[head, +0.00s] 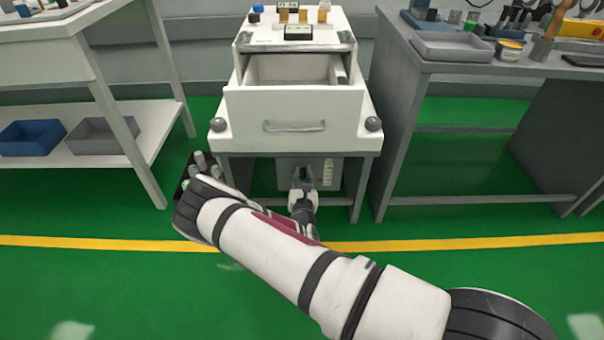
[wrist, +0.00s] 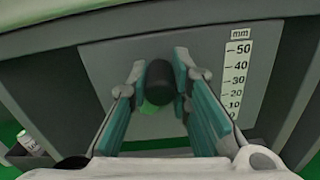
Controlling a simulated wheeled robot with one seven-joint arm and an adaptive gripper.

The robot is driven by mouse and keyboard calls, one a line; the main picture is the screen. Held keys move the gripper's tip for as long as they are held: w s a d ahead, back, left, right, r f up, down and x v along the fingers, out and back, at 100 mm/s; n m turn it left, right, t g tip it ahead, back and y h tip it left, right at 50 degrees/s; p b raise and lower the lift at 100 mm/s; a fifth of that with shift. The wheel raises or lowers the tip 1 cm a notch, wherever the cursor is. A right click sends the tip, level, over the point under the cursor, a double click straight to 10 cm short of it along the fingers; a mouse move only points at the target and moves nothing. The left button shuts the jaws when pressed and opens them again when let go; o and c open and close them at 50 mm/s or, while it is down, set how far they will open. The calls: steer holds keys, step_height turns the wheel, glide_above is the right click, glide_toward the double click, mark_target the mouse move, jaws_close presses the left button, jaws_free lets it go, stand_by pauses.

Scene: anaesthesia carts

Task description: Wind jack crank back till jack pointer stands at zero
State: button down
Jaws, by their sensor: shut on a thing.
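My gripper (wrist: 160,74) is shut on the dark round crank handle (wrist: 160,88), with one teal-lined finger on each side of it. The head view shows my gripper (head: 303,188) low under the cart, in front of the grey jack panel (head: 284,175). The white millimetre scale (wrist: 237,72) is right of the fingers, marked 50 at the top down to 0; it also shows in the head view (head: 327,173). I cannot make out the jack pointer; the right finger comes close to the scale's low end. The rest of the crank is mostly hidden.
The white cart (head: 290,105) stands above the panel with its top drawer open. Its legs flank my gripper. A white shelf table (head: 130,135) is at left and a grey bench (head: 400,90) at right. Green floor in front is clear.

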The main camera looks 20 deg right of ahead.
steer(key=shift+s+d+f+m+p, duration=0.15)
steer(key=shift+d+m+p, duration=0.35)
steer(key=shift+m+p, duration=0.7)
step_height(320, 180, down, 9)
steer(key=m+p, duration=0.7)
steer(key=m, duration=1.5)
steer(key=shift+a, duration=0.2)
steer(key=shift+f, duration=0.15)
steer(key=c, duration=1.5)
jaws_free()
steer(key=shift+o, duration=0.2)
